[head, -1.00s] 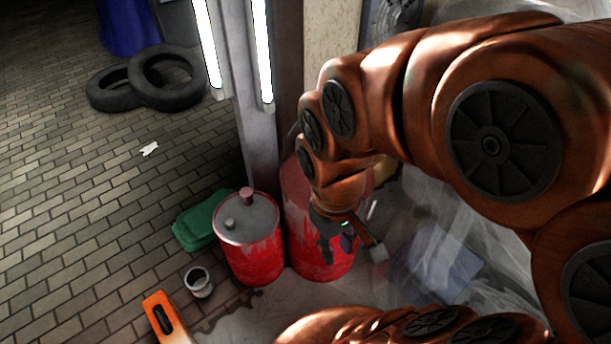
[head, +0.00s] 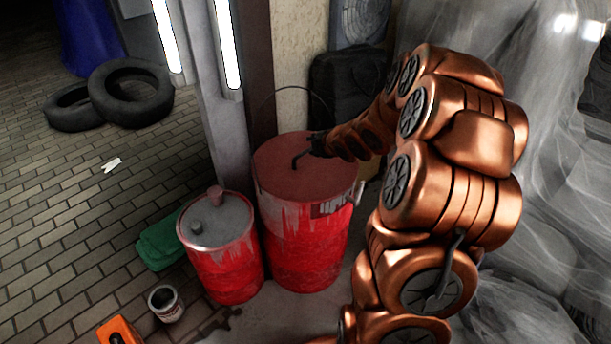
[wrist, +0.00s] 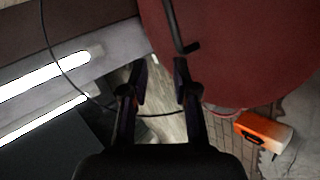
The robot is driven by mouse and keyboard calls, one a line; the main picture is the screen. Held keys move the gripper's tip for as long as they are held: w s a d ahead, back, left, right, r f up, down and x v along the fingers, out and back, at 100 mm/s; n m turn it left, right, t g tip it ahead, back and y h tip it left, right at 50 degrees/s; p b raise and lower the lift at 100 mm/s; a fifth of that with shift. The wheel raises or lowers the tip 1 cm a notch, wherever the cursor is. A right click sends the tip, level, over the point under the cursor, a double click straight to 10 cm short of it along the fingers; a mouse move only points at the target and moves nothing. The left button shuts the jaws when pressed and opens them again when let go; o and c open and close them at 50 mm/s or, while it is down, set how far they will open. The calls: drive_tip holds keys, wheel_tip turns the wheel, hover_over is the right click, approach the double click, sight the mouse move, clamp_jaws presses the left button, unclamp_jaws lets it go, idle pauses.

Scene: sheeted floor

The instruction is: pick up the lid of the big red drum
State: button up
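The big red drum (head: 305,245) stands upright against the pillar, red with white drips and a label. Its dull red lid (head: 280,175) lies on top and carries a dark bent handle (head: 299,158). My gripper (head: 316,145) is at the back right of the lid, near the handle; its fingertips are hard to make out there. In the wrist view my gripper (wrist: 159,78) is open, with nothing between its two fingers. The lid (wrist: 245,50) fills the upper right there. The handle (wrist: 179,30) is just beyond the right fingertip; I cannot tell whether they touch.
A smaller red drum (head: 228,268) with a grey top stands close at the left. Pillar lamps (head: 228,45) rise behind. Plastic sheeting (head: 540,220) hangs at right.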

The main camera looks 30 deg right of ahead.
sight(306, 152)
drive_tip(key=d+f+n+b, duration=0.1)
drive_tip(key=f, duration=0.1)
drive_tip(key=w+d+f+n+t+y+b, duration=0.1)
drive_tip(key=f, duration=0.1)
drive_tip(key=d+f+n+t+b, duration=0.1)
drive_tip(key=f, duration=0.1)
drive_tip(key=shift+w+y+b, duration=0.25)
drive_tip(key=shift+y+b, duration=0.05)
drive_tip(key=shift+d+f+n+t+y+b, duration=0.2)
drive_tip(key=shift+f+n+t+y+b, duration=0.3)
drive_tip(key=shift+n+t, duration=0.25)
drive_tip(key=shift+a+b+x, duration=0.15)
drive_tip(key=shift+b+x, duration=0.05)
drive_tip(key=shift+x, duration=1.5)
drive_tip(key=shift+a+b+x, duration=0.15)
drive_tip(key=shift+x, duration=1.5)
drive_tip(key=shift+w, duration=0.45)
clamp_jaws()
